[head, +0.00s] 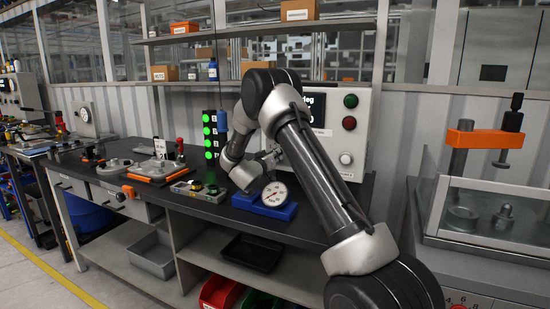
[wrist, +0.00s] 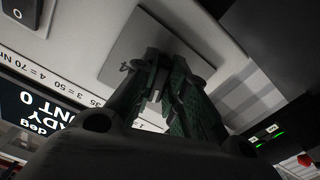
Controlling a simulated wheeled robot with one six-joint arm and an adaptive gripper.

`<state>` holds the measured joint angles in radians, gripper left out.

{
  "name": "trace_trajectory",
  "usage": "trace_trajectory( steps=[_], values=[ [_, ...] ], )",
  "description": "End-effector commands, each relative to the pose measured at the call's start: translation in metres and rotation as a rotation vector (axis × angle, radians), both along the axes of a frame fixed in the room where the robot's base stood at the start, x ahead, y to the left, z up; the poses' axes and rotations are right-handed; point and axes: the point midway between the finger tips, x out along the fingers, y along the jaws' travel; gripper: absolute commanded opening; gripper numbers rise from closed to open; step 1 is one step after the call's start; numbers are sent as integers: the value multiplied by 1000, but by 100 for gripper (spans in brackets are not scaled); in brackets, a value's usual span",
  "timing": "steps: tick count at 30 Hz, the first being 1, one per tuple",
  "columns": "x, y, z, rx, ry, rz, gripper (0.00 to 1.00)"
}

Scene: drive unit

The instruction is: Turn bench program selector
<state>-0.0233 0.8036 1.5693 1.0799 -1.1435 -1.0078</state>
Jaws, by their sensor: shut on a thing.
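The bench panel (head: 362,125) is a light grey box with a dark display, standing at the back of the workbench. In the wrist view, a grey selector plate (wrist: 190,40) with a printed "4" beside it is in front of my gripper (wrist: 167,78). The two fingers are shut on the program selector, at the plate. The selector is mostly hidden between the fingers, so its pointing direction cannot be told. In the head view my gripper (head: 270,158) is at the panel's lower left, and my arm hides the selector.
The display (wrist: 35,112) shows "deg" and "0". A dial gauge on a blue base (head: 275,198) stands below my gripper. A lit green indicator column (head: 209,135) stands left.

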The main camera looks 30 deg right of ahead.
Motion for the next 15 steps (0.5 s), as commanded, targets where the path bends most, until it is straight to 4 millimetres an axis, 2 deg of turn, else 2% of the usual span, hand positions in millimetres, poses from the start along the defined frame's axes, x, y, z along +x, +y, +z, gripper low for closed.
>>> trace_trajectory(
  steps=[2,3,6,15],
  values=[
    [0,1,-1,1,2,0,0],
    [0,1,-1,1,2,0,18],
    [0,1,-1,0,2,1,36],
    [0,0,0,-1,1,0,36]
  ],
)
